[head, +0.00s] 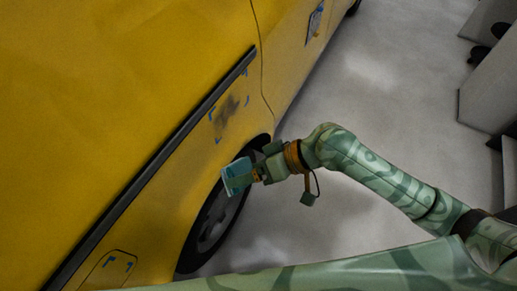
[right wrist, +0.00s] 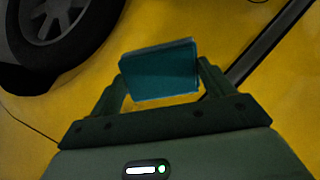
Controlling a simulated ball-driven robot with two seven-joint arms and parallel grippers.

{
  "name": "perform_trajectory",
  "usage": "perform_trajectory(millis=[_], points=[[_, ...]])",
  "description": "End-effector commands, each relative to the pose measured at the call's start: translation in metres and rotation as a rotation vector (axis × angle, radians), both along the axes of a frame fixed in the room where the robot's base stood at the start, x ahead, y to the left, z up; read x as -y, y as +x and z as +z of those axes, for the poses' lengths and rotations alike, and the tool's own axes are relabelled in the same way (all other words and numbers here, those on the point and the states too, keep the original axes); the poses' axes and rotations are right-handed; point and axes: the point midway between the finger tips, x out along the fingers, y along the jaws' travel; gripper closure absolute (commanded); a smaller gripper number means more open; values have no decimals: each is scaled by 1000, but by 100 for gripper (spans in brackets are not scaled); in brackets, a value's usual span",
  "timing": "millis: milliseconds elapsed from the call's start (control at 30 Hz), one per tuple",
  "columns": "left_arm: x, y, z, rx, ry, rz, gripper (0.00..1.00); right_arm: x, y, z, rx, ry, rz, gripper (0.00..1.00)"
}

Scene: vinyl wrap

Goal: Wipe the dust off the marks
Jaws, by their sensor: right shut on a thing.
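My right gripper (head: 256,174) is shut on a flat teal block (head: 237,176), which looks like a wiping pad. The block also shows in the right wrist view (right wrist: 160,72), held between the two fingers. A dark smudge of dust (head: 228,112) lies on the yellow car's side above the wheel, with blue corner marks (head: 245,100) around it. The gripper and block are below the smudge, in front of the wheel's upper edge, apart from the dust. My left gripper is not in view.
The yellow car (head: 120,80) fills the left, with a black trim strip (head: 160,160) along its side and a wheel (head: 212,225) below. More blue marks (head: 118,262) sit at the lower left. Grey floor (head: 370,80) is clear to the right; pale furniture (head: 490,90) stands at the right edge.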

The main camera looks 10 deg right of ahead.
Motion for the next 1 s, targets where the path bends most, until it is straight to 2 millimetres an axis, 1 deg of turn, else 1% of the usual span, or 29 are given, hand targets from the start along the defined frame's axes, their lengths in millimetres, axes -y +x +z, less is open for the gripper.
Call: perform_trajectory(millis=[33, 100, 200, 300, 433, 567, 800, 1000], points=[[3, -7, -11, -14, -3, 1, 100, -4, 12, -11, 6, 98, -27, 37], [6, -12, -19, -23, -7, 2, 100, -4, 31, -16, 47, 234, -90, 37], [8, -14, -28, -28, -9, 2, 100, 5, 56, -25, 110, 369, -213, 37], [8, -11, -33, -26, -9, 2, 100, 16, 72, -33, 165, 437, -310, 37], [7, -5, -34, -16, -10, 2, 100, 24, 82, -37, 208, 471, -375, 37], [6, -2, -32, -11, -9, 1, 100, 22, 88, -37, 222, 478, -388, 37], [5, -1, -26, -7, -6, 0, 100, -1, 103, -35, 223, 478, -384, 37], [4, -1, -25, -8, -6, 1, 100, -16, 114, -36, 221, 477, -383, 37]])
